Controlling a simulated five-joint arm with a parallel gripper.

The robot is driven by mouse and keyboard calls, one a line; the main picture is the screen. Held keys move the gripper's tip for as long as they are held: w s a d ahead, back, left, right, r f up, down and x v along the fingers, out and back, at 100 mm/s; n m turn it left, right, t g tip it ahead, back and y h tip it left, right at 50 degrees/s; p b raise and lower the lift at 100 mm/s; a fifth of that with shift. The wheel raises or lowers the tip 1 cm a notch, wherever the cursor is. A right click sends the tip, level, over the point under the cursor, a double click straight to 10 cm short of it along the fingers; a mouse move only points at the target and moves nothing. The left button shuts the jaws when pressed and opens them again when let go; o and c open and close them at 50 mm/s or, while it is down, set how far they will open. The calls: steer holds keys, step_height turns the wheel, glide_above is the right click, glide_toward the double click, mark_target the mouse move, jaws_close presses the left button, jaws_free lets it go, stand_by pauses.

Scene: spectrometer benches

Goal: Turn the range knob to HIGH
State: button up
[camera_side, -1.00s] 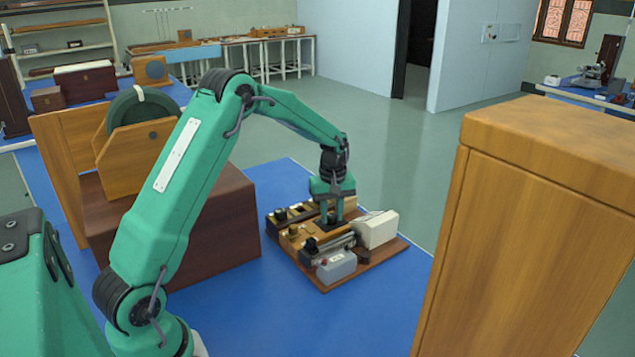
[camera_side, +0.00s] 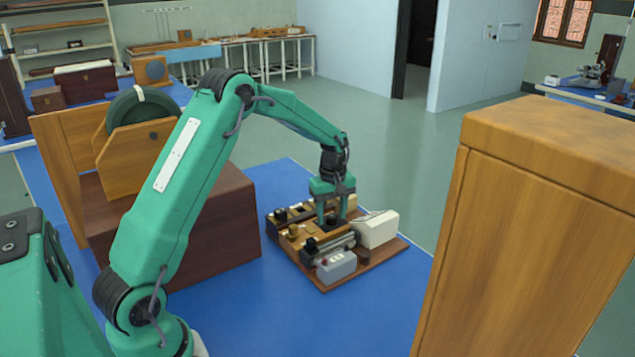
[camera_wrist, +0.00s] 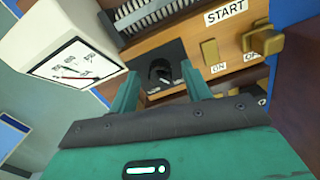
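A black knob (camera_wrist: 162,72) sits on a black square plate in the face of a wooden unit, in the wrist view. My gripper (camera_wrist: 160,78) has its two green fingers apart, one on each side of the knob, with visible gaps to it. I cannot read any range marks by the knob; the pointer's setting is unclear. In the side view my gripper (camera_side: 332,214) points straight down over the wooden instrument board (camera_side: 375,264), with a small dark part between its fingers.
A cream meter (camera_wrist: 75,60) with a red needle stands close left of the gripper in the wrist view. A START label (camera_wrist: 226,12) and brass ON switch (camera_wrist: 210,52) are at the right. In the side view a grey box (camera_side: 337,267) sits at the board's front.

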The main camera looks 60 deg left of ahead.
mark_target(332, 217)
steer(key=shift+r, duration=3.9)
steer(key=shift+r, duration=0.1)
steer(key=shift+s+d+r, duration=0.15)
steer(key=shift+d+r, duration=0.05)
steer(key=s+d+r+m+t, duration=0.3)
steer(key=s+d+r+m, duration=0.5)
steer(key=s+d+r, duration=0.3)
steer(key=s+d+m+t, duration=0.1)
steer(key=s+d+m, duration=0.1)
steer(key=s, duration=0.6)
steer(key=s+d+m+t, duration=0.1)
steer(key=s+d+m, duration=0.1)
steer(key=s+m, duration=0.3)
steer(key=s, duration=0.3)
steer(key=shift+s+d+f+m+t, duration=0.15)
steer(key=shift+d+f+m+t, duration=0.1)
steer(key=shift+d+m+t, duration=0.1)
